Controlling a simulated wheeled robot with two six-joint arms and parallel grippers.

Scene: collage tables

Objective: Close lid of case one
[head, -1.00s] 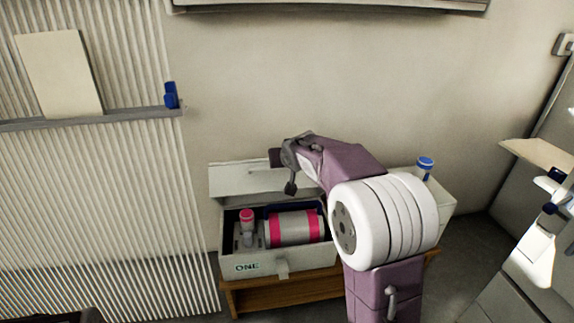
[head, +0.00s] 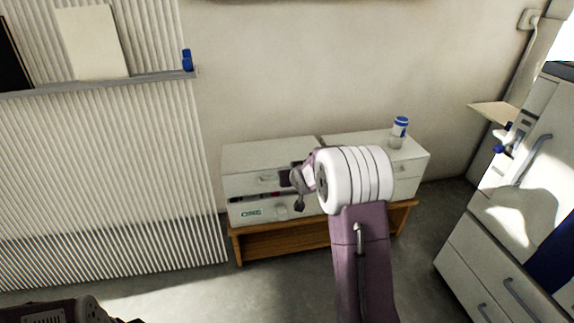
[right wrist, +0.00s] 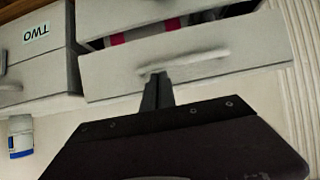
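Case one (head: 250,213) stands at the left on a low wooden bench, with "ONE" on its front. Its lid (head: 262,152) is tilted down nearly level, leaving a narrow gap at the front. Pink and dark contents show in that gap, and pink also shows in the right wrist view above the lid (right wrist: 230,70). My right gripper (head: 293,190) is at the lid's front, by the handle. In the right wrist view its fingers (right wrist: 158,80) look together, with tips at the handle (right wrist: 190,62), not visibly around it.
Case two (right wrist: 35,60) stands to the right of case one, with a blue-capped bottle (head: 399,130) on top. The wooden bench (head: 270,240) is below. A white cabinet (head: 505,225) stands at the right. Floor in front of the bench is clear.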

